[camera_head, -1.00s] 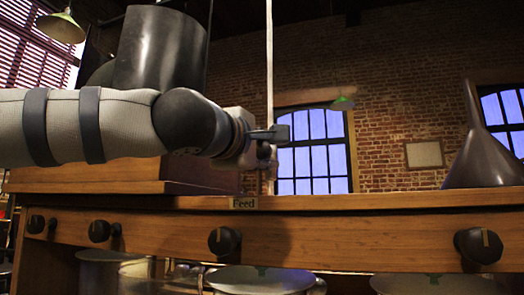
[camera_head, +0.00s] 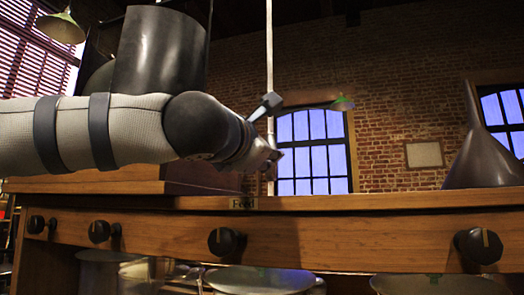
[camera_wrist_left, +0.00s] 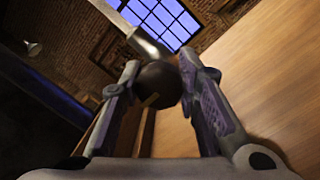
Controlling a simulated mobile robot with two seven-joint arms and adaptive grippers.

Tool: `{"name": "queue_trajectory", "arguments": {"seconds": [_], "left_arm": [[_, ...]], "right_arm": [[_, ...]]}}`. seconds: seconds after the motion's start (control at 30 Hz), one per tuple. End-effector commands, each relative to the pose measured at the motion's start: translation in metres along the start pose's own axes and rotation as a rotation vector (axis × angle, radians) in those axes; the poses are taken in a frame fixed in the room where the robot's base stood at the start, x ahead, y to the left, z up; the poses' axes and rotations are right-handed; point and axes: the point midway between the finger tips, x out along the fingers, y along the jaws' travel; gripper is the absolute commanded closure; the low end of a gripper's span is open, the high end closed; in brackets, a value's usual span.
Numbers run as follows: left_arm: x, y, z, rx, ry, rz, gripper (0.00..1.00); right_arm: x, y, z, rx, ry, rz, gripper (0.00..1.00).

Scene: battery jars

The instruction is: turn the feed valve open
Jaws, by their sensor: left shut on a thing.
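The feed valve shows in the left wrist view as a dark round knob (camera_wrist_left: 160,84) with a short yellowish mark, tilted in the picture. My left gripper (camera_wrist_left: 162,72) is shut on it, one finger on each side. In the head view my left gripper (camera_head: 268,133) is at the thin vertical pipe (camera_head: 269,60), above the small "Feed" label (camera_head: 243,203) on the shelf edge. The knob itself cannot be made out there. My right gripper is not in view.
Several dark knobs, such as one at the middle (camera_head: 224,241) and one at the right (camera_head: 478,245), line the wooden front (camera_head: 350,238). A dark funnel-shaped thing (camera_head: 480,160) stands on top at the right.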

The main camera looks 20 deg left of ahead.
Motion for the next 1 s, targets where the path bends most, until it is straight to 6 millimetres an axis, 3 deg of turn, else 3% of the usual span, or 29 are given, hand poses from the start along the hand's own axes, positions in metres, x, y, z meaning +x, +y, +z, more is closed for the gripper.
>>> {"name": "queue_trajectory", "arguments": {"seconds": [0.63, 0.67, 0.73, 1.0], "left_arm": [[-0.0008, 0.0028, 0.0017, -0.048, 0.000, 0.008, 0.98], [-0.0008, 0.0028, 0.0018, -0.048, 0.000, 0.008, 0.68], [-0.0008, 0.0028, 0.0017, -0.047, 0.000, 0.008, 0.52], [-0.0004, 0.0013, 0.0008, -0.046, 0.002, 0.005, 0.49]], "right_arm": [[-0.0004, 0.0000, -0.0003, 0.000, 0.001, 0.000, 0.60], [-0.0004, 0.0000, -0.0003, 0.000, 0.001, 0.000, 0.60], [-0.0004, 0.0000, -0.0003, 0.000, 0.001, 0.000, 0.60], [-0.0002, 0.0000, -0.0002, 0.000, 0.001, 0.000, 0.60]]}}
